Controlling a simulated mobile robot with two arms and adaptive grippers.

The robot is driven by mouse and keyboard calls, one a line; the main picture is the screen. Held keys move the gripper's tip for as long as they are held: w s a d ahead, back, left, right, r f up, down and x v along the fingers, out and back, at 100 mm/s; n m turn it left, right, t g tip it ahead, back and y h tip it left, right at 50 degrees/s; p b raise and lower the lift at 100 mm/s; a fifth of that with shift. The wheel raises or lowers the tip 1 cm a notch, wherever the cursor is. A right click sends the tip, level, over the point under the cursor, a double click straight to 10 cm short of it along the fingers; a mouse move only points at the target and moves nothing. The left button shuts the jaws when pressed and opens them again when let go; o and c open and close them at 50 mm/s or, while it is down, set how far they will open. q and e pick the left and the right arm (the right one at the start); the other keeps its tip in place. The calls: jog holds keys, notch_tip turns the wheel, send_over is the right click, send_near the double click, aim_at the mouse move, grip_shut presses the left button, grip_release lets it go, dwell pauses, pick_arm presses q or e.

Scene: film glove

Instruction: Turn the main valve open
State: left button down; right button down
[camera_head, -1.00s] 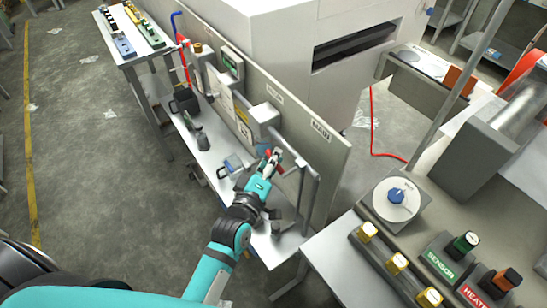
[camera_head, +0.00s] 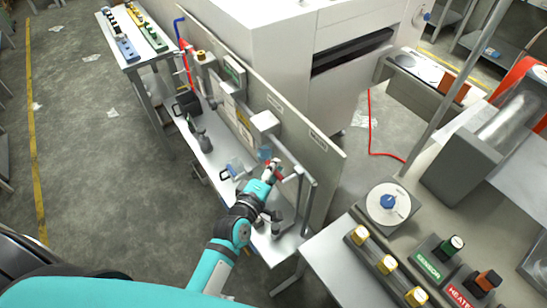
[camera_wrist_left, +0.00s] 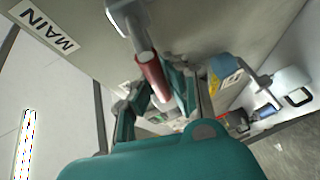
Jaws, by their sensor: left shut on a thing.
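The main valve's red lever handle (camera_wrist_left: 152,75) hangs from a pale metal stem and lies between the fingers of my left gripper (camera_wrist_left: 155,105) in the left wrist view. The fingers are shut on it. A white label reading MAIN (camera_wrist_left: 47,27) is on the panel beside it. In the head view my left gripper (camera_head: 271,169) is at the front of the upright panel (camera_head: 327,165), near a grey pipe (camera_head: 304,205), and it hides much of the handle. My right gripper is not in view.
A narrow bench (camera_head: 222,158) runs below the panel with pipes, boxes and small fittings. A blue piece (camera_wrist_left: 224,66) sits close to the fingers. A table with a blue-knobbed dial (camera_head: 388,204) and several yellow-topped parts stands at right.

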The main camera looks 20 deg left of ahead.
pick_arm(q)
jog(key=shift+f, duration=0.3)
jog(key=c, duration=1.3)
grip_release()
jog(key=shift+r, duration=0.1)
jog(key=shift+s, duration=0.15)
jog(key=v, duration=1.1)
jog(key=shift+s+a+r, duration=0.1)
jog(key=shift+s+r, duration=0.05)
jog(key=shift+s, duration=0.2)
